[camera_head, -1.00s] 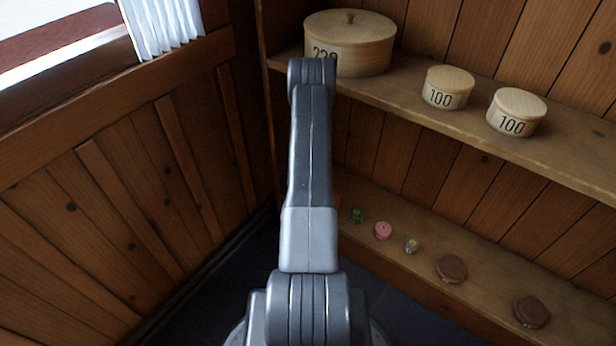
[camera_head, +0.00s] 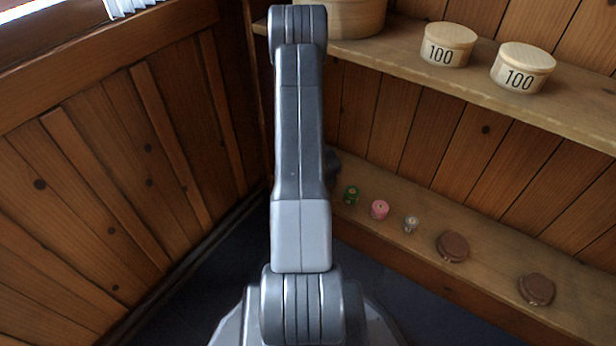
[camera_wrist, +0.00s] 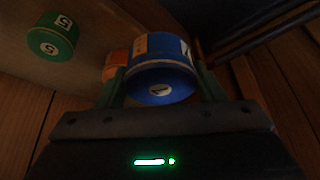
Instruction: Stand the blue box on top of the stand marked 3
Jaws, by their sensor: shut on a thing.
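The blue box (camera_wrist: 160,75) is a round drum with white number labels, one on its near end reading 1. In the wrist view it sits between the two fingers of my gripper (camera_wrist: 162,84), which is shut on it. In the head view my arm hides the blue box. A green spool-like piece (camera_wrist: 52,37) marked 5 lies to the left in the wrist view. An orange piece (camera_wrist: 116,65) is partly hidden behind the blue box. No stand marked 3 can be made out; the small pieces' labels are too small to read in the head view.
A panelled wall (camera_head: 110,180) stands left.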

